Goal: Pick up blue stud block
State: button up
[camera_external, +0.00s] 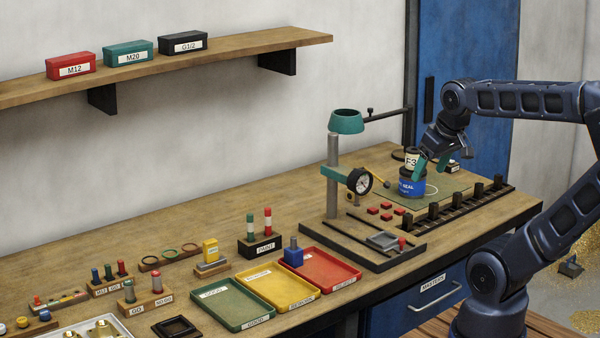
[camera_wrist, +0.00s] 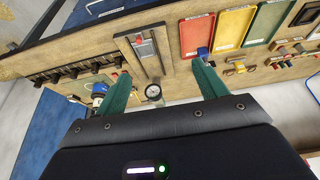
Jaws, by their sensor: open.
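My gripper (camera_external: 432,165) has green fingers and is open and empty. It is at the far right end of the bench, near the blue can, well away from the block. In the wrist view my gripper (camera_wrist: 161,72) has its fingers wide apart with nothing between them.
A blue seal can (camera_external: 411,188) with an F3 cup (camera_external: 411,160) stands near my gripper. A drill stand with a dial gauge (camera_external: 358,181) rises between my gripper and the block.

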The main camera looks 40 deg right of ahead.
jog(key=c, duration=0.7)
jog(key=m+h, duration=0.1)
jog(key=m, duration=0.2)
send_near(293, 237)
jog(key=x, duration=0.5)
jog(key=shift+s+d, duration=0.15)
jog(key=shift+s, duration=0.05)
jog(key=shift+x, duration=2.7)
